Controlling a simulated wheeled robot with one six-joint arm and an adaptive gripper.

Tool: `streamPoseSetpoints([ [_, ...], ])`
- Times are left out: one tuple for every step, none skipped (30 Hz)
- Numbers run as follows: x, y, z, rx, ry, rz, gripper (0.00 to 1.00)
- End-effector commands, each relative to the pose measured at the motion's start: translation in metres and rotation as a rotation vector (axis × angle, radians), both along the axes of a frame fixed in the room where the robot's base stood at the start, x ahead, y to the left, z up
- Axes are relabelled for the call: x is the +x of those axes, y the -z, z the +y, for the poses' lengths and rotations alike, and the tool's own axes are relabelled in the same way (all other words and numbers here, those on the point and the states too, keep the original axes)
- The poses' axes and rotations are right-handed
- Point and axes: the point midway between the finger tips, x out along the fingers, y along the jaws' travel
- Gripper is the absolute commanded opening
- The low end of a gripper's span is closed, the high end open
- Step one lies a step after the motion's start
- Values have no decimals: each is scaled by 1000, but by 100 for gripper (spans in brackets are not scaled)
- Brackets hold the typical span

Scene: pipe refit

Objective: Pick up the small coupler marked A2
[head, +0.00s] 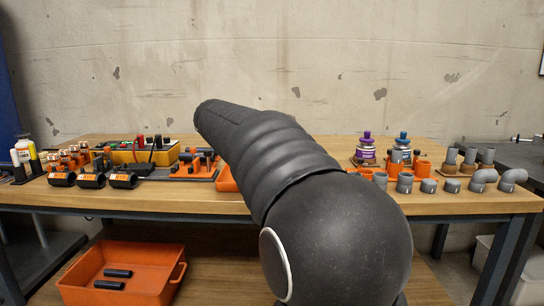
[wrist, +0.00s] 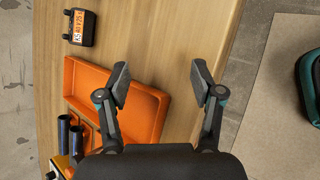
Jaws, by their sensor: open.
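My gripper (wrist: 160,84) is open, with its two fingers apart and nothing between them. It is above the tabletop beside the orange tray; in the head view my arm hides it. No A2 mark can be read in either view. Short grey pipe pieces (head: 428,186) stand along the right front of the table; their marks are too small to read. Short black pieces with orange labels (head: 91,180) lie at the left front. A black piece with an orange label (wrist: 80,27) lies at the upper left in the wrist view; its mark does not read as A2.
The orange tray (wrist: 85,70) looks empty where visible. Black tubes (wrist: 64,130) are beside it. Purple-capped (head: 367,152) and blue-capped (head: 403,147) containers stand behind the grey pieces. An orange bin (head: 150,258) with black tubes sits below the table. Bare wood (wrist: 165,40) lies near the fingers.

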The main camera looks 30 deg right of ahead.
Motion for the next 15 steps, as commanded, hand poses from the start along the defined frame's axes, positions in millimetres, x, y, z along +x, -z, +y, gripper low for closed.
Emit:
streamPoseSetpoints([
  [20,-6,-14,-61,-25,57,66],
  [30,-10,-21,-98,-40,92,66],
  [43,-15,-31,-148,-61,139,66],
  [52,-18,-39,-183,-73,175,66],
  [61,-21,-46,-217,-85,211,66],
  [71,-24,-55,-260,-99,260,66],
  [79,-27,-62,-290,-107,295,66],
  [85,-29,-68,-319,-114,327,66],
  [93,-31,-75,-352,-122,371,66],
  [99,-33,-80,-376,-128,400,66],
  [104,-34,-84,-397,-133,427,66],
  [109,-35,-89,-420,-137,461,66],
  [112,-36,-93,-436,-139,482,66],
  [115,-36,-95,-449,-142,501,66],
  [118,-37,-98,-464,-144,522,66],
])
